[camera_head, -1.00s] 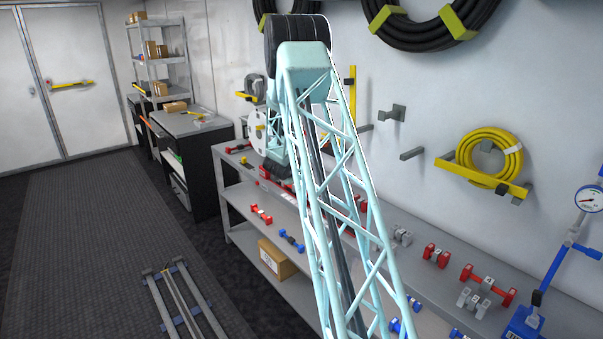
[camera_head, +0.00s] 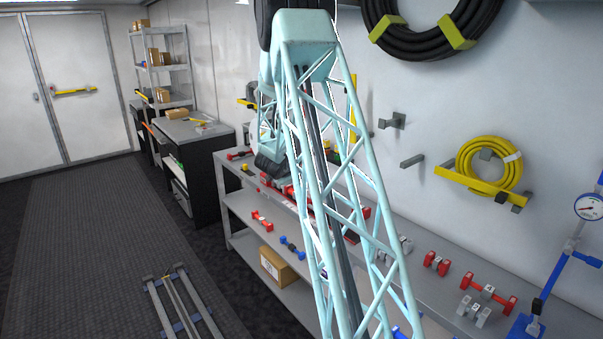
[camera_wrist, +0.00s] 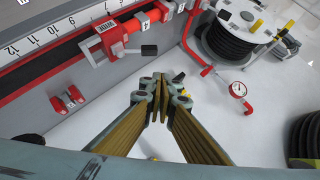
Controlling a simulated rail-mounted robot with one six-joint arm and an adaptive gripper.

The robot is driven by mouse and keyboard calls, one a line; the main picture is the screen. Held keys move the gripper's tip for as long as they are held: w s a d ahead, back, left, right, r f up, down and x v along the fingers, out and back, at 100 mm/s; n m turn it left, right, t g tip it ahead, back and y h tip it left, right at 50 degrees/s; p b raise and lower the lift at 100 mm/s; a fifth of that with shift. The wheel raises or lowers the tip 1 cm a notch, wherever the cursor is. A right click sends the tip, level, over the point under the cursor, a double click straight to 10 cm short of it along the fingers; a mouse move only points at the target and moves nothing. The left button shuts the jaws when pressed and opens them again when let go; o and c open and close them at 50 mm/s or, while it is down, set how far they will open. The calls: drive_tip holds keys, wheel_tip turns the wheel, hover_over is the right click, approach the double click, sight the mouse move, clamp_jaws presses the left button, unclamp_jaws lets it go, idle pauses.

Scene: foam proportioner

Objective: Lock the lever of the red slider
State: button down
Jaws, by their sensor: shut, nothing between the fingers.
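A red slider (camera_wrist: 108,42) sits on the numbered rail (camera_wrist: 45,42) in the upper left of the wrist view. In the head view my arm's lattice links cover most of that area. Only a bit of red shows beside them, and the gripper's fingers cannot be made out there.
A small red fitting (camera_wrist: 67,100) lies at left. The grey bench (camera_head: 410,280) runs along the wall and holds several red and grey fittings.

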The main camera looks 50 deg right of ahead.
drive_tip(key=shift+v, duration=0.8)
drive_tip(key=shift+w, duration=0.1)
